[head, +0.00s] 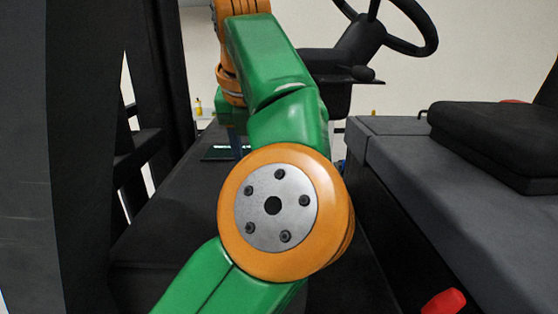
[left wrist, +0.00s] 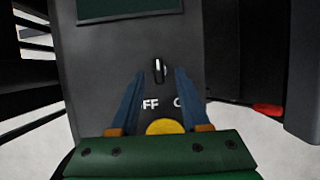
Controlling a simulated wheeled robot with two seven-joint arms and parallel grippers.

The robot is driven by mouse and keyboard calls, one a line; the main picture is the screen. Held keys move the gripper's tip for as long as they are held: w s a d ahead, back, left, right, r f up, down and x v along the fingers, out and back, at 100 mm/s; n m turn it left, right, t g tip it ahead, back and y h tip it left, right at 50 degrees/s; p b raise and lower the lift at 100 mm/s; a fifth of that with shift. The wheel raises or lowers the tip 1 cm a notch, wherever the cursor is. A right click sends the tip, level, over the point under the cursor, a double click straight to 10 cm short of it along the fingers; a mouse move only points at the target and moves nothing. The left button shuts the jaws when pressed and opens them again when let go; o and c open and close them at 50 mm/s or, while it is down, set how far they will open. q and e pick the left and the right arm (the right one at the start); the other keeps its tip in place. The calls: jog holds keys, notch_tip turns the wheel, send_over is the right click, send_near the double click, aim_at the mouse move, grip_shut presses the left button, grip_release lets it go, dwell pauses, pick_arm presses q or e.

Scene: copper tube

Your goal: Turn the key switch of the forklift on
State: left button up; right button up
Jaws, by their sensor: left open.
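The key switch (left wrist: 159,70) shows in the left wrist view as a small dark switch with a pale, upright edge on a grey panel (left wrist: 105,65). Parts of the "OFF" and "ON" lettering show below it, cut off by my fingers. My left gripper (left wrist: 160,74) is open, with its two blue fingers pointing at the panel. In the picture the key lies between the fingertips, with gaps on both sides; the depth between them is unclear. My right gripper is not in view.
In the left wrist view, a dark screen (left wrist: 130,8) lies above the switch and a yellow round part (left wrist: 165,127) between the fingers. In the head view, the steering wheel (head: 412,48) is at the top, the seat (head: 490,125) at the right, and a red knob (head: 445,302) at bottom right.

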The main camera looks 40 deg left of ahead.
pick_arm(q)
jog(key=shift+w+a+f, duration=0.45)
jog(key=shift+s+d+r, duration=0.1)
jog(key=shift+s+d, duration=0.05)
jog(key=shift+s, duration=0.05)
grip_shut()
jog(key=shift+m, duration=0.3)
jog(key=shift+m+t+h+b, duration=0.3)
jog(key=shift+m+h, duration=0.2)
jog(key=shift+m, duration=0.5)
jog(key=m+h, duration=0.1)
jog(key=m, duration=0.1)
jog(key=shift+m, duration=0.4)
jog(key=m, duration=0.1)
jog(key=m+h, duration=0.1)
jog(key=m, duration=0.1)
jog(key=shift+a, duration=0.25)
jog(key=shift+m+h+p, duration=0.4)
jog(key=shift+m+h, duration=0.3)
jog(key=shift+m, duration=1)
